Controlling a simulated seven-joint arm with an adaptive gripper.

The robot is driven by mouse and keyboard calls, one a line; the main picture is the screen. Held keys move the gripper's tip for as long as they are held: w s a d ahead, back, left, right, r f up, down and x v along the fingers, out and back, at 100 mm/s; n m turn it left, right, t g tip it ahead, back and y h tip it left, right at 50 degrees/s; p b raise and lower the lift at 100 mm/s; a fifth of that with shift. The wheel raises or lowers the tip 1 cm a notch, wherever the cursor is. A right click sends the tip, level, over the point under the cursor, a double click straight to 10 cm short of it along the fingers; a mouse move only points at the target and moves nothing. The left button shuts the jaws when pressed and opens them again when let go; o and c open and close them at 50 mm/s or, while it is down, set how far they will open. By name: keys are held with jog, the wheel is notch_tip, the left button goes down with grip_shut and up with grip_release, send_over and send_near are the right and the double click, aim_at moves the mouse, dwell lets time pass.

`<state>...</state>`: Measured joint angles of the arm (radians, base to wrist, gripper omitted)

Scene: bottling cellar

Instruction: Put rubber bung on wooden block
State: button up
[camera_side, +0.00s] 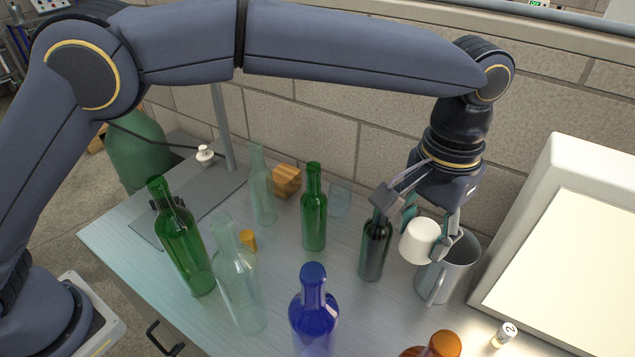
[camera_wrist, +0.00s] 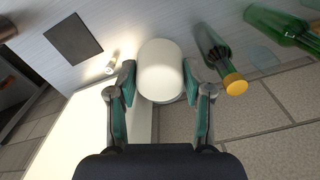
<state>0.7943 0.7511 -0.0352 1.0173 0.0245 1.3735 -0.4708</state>
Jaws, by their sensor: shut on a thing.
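My gripper (camera_side: 425,235) is shut on a stubby white cylinder (camera_side: 419,240), which looks like the rubber bung. In the wrist view my gripper (camera_wrist: 160,85) has a finger pad on each side of the white bung (camera_wrist: 160,68). The bung is held above the bench, in front of and overlapping the grey mug's rim in the side view. The wooden block (camera_side: 286,181) is a small brown cube at the back of the bench, well to the left of my gripper. Nothing is seen on its top. The block is not seen in the wrist view.
A grey mug (camera_side: 455,270) is just below my gripper, with a dark bottle (camera_side: 375,250) beside it. A clear glass (camera_side: 340,200) is near the block; a lightbox (camera_side: 570,250) stands right.

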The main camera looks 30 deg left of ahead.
jog(key=shift+r, duration=0.95)
jog(key=w+a+n, duration=0.4)
jog(key=w+a, duration=0.3)
jog(key=n, duration=1.4)
send_over(276, 178)
notch_tip(276, 178, down, 17)
jog(key=shift+d+r, duration=0.1)
jog(key=shift+f, duration=2.25)
jog(key=shift+f, duration=0.15)
jog(key=o, duration=1.2)
